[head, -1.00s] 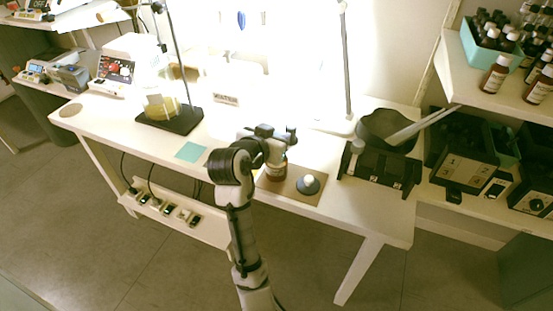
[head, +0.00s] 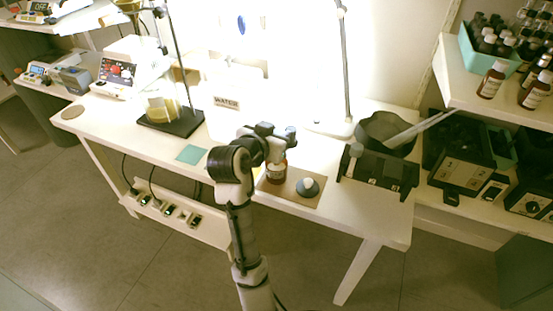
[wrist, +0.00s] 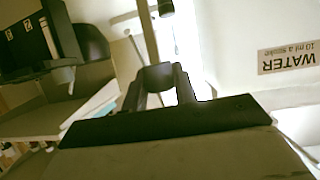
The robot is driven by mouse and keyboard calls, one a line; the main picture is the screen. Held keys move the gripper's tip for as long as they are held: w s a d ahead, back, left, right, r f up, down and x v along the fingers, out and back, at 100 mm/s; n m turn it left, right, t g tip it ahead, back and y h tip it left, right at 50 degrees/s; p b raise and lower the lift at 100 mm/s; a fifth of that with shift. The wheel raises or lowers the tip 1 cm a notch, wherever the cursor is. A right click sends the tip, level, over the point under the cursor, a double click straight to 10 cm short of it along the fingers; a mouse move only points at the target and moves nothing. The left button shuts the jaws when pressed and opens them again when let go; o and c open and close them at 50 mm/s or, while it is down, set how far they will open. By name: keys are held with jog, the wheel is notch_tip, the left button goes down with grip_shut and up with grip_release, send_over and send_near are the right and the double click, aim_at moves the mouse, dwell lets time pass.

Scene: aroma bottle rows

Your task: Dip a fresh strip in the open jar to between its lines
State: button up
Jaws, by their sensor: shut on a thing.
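An amber jar (head: 277,174) stands upright on a brown mat (head: 300,199) on the white table; my gripper partly covers its top, so I cannot see its mouth. My gripper (head: 288,134) is held level just above the jar in the head view. In the wrist view my gripper (wrist: 160,82) has its dark fingers close together on something small. I cannot make out what it holds; no strip or lines on it can be told apart. A teal pad (head: 191,154) lies flat on the table to the left.
A black block stand (head: 376,171) and a dark bowl (head: 385,131) stand further right. A WATER label (head: 226,103) shows behind, also in the wrist view (wrist: 289,58). A ring stand (head: 183,125) is at left.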

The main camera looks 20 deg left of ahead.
jog(key=shift+r+p, duration=1.55)
jog(key=shift+r, duration=0.5)
